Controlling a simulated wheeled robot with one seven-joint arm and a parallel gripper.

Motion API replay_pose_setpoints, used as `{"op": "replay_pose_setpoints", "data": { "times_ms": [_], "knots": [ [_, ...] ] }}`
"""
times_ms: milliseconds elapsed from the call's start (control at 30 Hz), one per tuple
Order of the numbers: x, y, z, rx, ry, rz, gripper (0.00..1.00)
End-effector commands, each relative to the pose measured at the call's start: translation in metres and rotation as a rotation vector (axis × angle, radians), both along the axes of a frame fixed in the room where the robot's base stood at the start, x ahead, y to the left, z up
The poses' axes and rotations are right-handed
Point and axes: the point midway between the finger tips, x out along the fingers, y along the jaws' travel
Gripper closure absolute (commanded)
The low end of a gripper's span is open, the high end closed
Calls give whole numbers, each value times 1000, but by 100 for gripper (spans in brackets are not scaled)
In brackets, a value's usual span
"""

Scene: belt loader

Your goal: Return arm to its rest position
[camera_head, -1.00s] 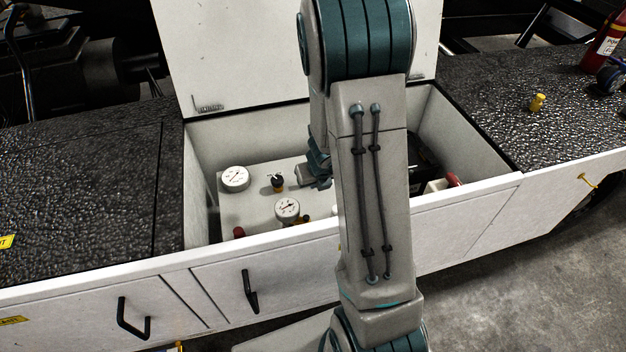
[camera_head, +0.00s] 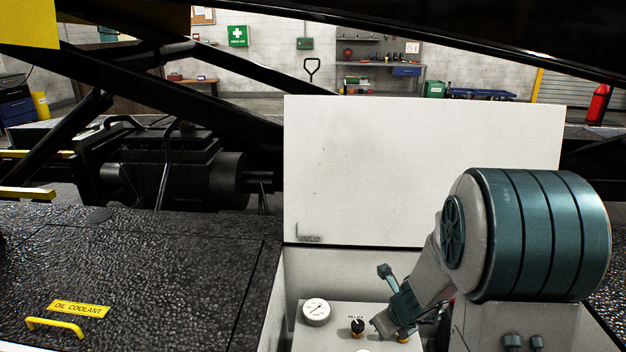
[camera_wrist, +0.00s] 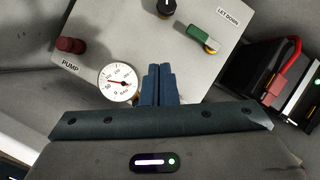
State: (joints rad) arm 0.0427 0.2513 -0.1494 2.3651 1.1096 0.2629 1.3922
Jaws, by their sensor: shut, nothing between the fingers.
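My gripper (camera_wrist: 158,86) points down over the control panel in the wrist view, its two dark blue fingers pressed together with nothing between them. In the head view my arm reaches from the lower right into the open compartment, with the wrist over the light grey control panel (camera_head: 337,335). The panel also shows in the wrist view (camera_wrist: 140,40), with a round gauge (camera_wrist: 118,82) left of the fingers, a red knob (camera_wrist: 71,45), a black knob (camera_wrist: 167,8) and a green-and-white lever (camera_wrist: 202,38). Whether the fingers touch the panel cannot be told.
The raised white lid (camera_head: 420,170) stands behind the compartment. A black textured deck (camera_head: 130,270) with a yellow handle (camera_head: 55,327) lies to the left. A black box (camera_wrist: 262,75) with a red cable sits right of the panel. Dark beams cross above.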

Motion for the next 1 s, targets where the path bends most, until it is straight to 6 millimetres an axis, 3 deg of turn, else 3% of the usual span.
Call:
{"op": "replay_pose_setpoints", "data": {
  "times_ms": [33,100,300,433,600,800,1000],
  "knots": [
    [-5,13,29,-37,-39,167,100],
    [-17,30,58,-104,-85,425,100],
    [-67,61,126,-348,-191,1138,100],
    [-106,66,160,-534,-222,1584,100],
    [-152,55,191,-758,-192,2078,100],
    [-180,40,208,-894,-114,2399,100],
    [-184,36,210,-912,-96,2448,100]
  ]
}}
